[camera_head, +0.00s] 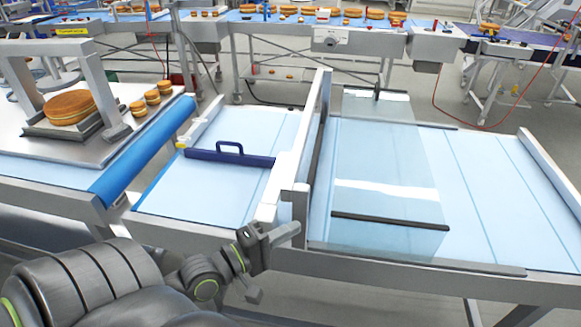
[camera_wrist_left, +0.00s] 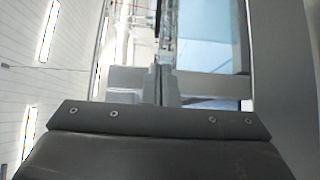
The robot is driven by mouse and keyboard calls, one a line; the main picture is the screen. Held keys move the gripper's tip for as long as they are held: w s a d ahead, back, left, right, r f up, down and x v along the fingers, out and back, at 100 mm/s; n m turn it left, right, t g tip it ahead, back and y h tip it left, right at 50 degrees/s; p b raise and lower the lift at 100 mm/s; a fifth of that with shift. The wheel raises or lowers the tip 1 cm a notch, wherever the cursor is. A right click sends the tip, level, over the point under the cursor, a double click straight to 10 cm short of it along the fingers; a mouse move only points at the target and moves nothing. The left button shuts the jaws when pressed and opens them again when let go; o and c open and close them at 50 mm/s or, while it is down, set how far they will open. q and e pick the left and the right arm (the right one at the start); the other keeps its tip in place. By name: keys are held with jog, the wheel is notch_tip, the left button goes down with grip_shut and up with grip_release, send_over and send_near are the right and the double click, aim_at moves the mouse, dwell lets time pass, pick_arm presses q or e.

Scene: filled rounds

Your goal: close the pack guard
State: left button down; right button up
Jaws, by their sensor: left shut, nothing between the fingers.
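The pack guard (camera_head: 385,150) looks like a clear, see-through panel in the head view, over the light blue belt right of the upright metal frame (camera_head: 318,130). It has a dark strip (camera_head: 390,221) along its near edge and a small dark piece at its far edge. I cannot tell its exact angle. My left gripper (camera_head: 290,231) is shut and empty, by the near foot of the frame, left of the dark strip and apart from it. Its closed fingers show in the left wrist view (camera_wrist_left: 161,85). My right gripper is not in view.
A dark blue bar with a handle (camera_head: 230,157) lies across the belt left of the frame. A long conveyor with several rounds runs along the back. The belt right of the panel is clear.

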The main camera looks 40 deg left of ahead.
pick_arm(q)
jog(key=x, duration=0.7)
jog(key=shift+w, duration=0.35)
jog(key=shift+d, duration=0.1)
